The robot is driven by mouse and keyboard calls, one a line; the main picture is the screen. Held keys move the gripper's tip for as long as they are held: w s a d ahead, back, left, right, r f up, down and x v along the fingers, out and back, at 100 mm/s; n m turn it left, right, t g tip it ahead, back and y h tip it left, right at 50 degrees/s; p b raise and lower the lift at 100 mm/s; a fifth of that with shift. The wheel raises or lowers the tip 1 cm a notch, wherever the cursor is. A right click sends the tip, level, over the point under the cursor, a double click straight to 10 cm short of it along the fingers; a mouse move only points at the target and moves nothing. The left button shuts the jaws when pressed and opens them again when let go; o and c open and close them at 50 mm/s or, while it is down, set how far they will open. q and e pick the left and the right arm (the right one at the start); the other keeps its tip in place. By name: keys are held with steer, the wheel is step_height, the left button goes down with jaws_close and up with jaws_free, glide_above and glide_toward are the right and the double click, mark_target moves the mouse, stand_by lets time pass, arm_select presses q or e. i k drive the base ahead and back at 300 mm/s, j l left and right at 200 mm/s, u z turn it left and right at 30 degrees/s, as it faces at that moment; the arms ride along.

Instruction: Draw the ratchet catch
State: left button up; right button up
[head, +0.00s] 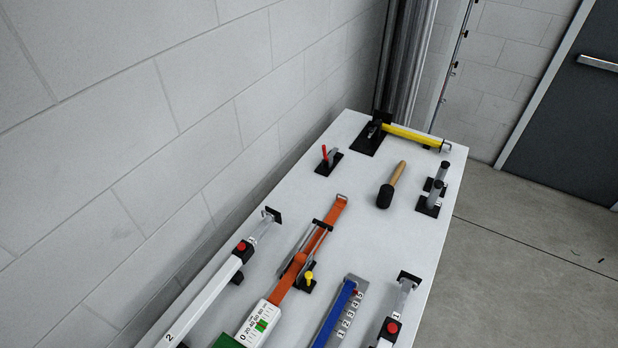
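An orange strap (327,222) runs lengthwise along the white table and passes through a metal ratchet frame (318,240) with a dark crossbar. A small yellow knob (309,276) stands on a dark base beside the strap, at the near end of the ratchet. It looks like the catch, but its exact position is too small to tell. A white gauge (259,322) with a numbered scale and a green band lies at the strap's near end. Neither of my grippers is in view, and nothing touches the ratchet or the knob.
The white table (360,180) stands along a block wall. White bars with red buttons (240,248) (392,327) flank the strap. A blue bar (335,312) lies by a numbered strip. Beyond are a red-handled clamp (328,160), mallet (385,196) and yellow lever (412,136).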

mark_target(308, 276)
steer(key=i+l+u, duration=0.1)
steer(key=l+u, duration=0.4)
steer(key=l, duration=0.15)
steer(key=i+z, duration=0.25)
steer(key=i, duration=0.5)
